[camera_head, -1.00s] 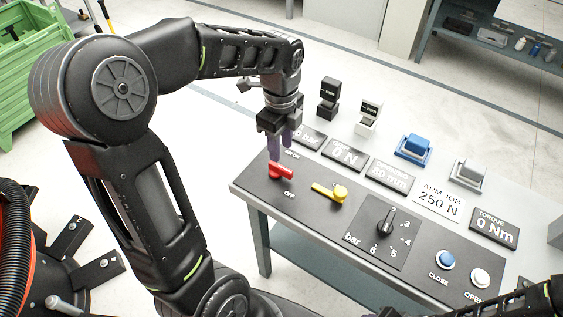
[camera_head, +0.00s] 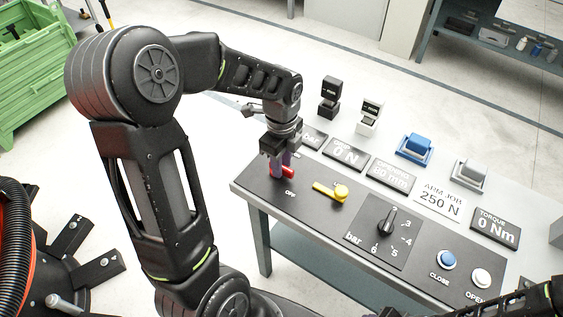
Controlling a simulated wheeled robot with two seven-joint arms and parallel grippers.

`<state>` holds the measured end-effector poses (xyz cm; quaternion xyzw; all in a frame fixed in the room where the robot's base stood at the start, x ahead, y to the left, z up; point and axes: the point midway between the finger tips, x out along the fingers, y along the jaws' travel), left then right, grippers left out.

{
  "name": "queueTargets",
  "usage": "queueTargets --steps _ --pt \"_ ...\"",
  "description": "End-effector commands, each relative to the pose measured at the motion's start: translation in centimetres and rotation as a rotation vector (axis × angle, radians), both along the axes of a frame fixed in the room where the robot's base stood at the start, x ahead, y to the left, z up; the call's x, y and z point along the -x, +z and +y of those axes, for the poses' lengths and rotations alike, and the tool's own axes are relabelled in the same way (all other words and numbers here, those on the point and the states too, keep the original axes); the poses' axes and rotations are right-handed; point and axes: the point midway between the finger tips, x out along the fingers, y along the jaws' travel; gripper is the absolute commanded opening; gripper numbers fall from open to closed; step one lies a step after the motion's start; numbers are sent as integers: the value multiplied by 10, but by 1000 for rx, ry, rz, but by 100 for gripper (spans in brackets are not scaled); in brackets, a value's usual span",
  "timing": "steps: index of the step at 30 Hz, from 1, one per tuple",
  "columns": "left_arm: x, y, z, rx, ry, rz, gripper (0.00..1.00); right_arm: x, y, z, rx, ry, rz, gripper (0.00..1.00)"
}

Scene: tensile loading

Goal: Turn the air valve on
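The air valve's red handle (camera_head: 289,172) is on the panel at the left end of the bench, above an "OFF" label (camera_head: 290,193). My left gripper (camera_head: 281,168) points down onto it. Its two purple fingers reach down around the red handle and hide part of it. Whether they are pressed shut on the handle or only straddle it cannot be told. The "ON" side of the valve is mostly covered by the gripper. Of my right arm, only a dark part shows in the bottom right corner; its gripper is not seen.
A yellow handle (camera_head: 331,190) is just right of the red one. Further right are a black bar dial (camera_head: 387,222), a blue button (camera_head: 447,258) and a white button (camera_head: 481,277).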

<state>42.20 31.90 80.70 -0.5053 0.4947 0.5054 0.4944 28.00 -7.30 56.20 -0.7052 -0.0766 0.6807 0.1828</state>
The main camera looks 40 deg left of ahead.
Motion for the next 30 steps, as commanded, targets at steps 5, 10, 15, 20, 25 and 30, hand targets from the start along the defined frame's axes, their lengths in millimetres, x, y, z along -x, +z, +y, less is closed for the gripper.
queueTargets --steps 5,10,15,20,25,30 --pt "0 0 0 0 0 0 11 0 0 0 0 0 0 36" --pt "0 0 0 0 0 0 0 0 0 0 0 0 0 36" --pt "0 0 0 0 0 0 0 0 0 0 0 0 0 36" --pt "0 0 0 0 0 0 0 0 0 0 0 0 0 36" --pt "0 0 0 0 9 -1 0 0 0 0 0 0 0 36" --pt "-1 0 0 0 46 -1 0 0 0 0 0 0 0 36"
